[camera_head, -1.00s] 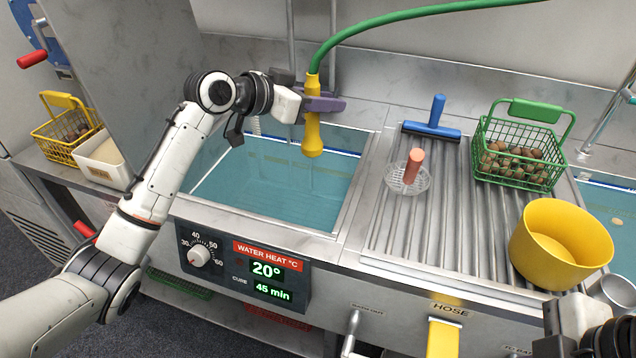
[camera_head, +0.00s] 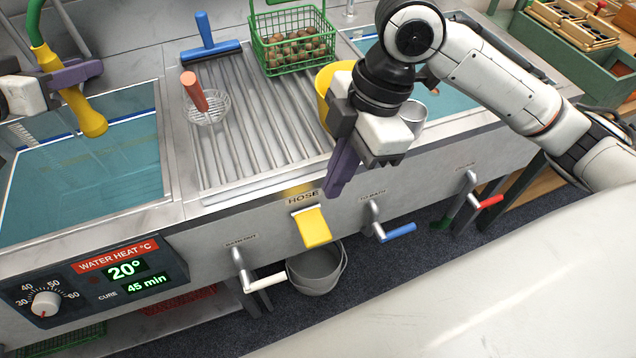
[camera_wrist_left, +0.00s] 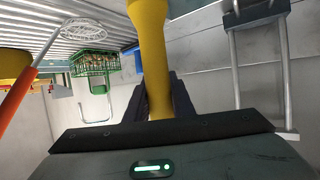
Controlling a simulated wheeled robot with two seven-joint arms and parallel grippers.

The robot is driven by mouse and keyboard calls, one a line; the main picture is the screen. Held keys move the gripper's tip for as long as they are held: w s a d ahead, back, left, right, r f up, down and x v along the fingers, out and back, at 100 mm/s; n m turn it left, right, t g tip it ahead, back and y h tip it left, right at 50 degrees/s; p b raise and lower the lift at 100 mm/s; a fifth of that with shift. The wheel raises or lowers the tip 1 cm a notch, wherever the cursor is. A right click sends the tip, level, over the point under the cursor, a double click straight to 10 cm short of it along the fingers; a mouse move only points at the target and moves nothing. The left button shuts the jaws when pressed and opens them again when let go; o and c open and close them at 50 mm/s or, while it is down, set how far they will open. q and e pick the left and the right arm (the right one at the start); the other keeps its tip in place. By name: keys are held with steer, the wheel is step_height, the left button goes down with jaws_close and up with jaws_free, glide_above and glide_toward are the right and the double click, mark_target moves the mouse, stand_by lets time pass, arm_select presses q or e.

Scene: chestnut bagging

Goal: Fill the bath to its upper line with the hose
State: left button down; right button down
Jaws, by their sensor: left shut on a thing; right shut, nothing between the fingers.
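The bath (camera_head: 172,140) is the left basin, with blue-green water (camera_head: 95,185) in it. A blue line (camera_head: 130,117) runs along its far wall, above the water. My left gripper (camera_head: 75,72) is shut on the hose's yellow nozzle (camera_head: 88,115), which hangs tilted over the bath. The nozzle also shows in the left wrist view (camera_wrist_left: 157,70). No stream shows at its mouth. My right gripper (camera_head: 340,180) is shut and empty, fingers pointing down, a little above and right of the yellow HOSE lever (camera_head: 313,228), apparently apart from it.
A ribbed drainboard (camera_head: 250,140) holds a blue squeegee (camera_head: 210,45), a skimmer (camera_head: 200,100) and a green basket (camera_head: 292,45) of chestnuts. A white-handled tap (camera_head: 262,284) and a blue-handled tap (camera_head: 397,233) flank the lever. A bucket (camera_head: 315,270) stands below.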

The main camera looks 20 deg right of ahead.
glide_toward(323, 241)
steer(key=a+f, duration=0.1)
steer(key=w+f, duration=0.1)
steer(key=f, duration=0.1)
steer(key=w+a+f, duration=0.1)
steer(key=shift+a+f, duration=0.35)
steer(key=shift+f, duration=0.6)
steer(key=shift+s+f+t, duration=0.45)
steer(key=shift+t, duration=0.05)
steer(key=shift+s+f, duration=0.25)
steer(key=shift+f, duration=0.35)
steer(key=shift+s+f, duration=0.2)
steer(key=shift+f, duration=0.4)
steer(key=s+d+r, duration=0.1)
steer(key=s+r, duration=0.1)
steer(key=r, duration=0.4)
steer(key=s+d+r, duration=0.1)
steer(key=s+r, duration=0.2)
steer(key=r, duration=0.4)
steer(key=shift+d, duration=0.3)
steer(key=shift+s, duration=0.1)
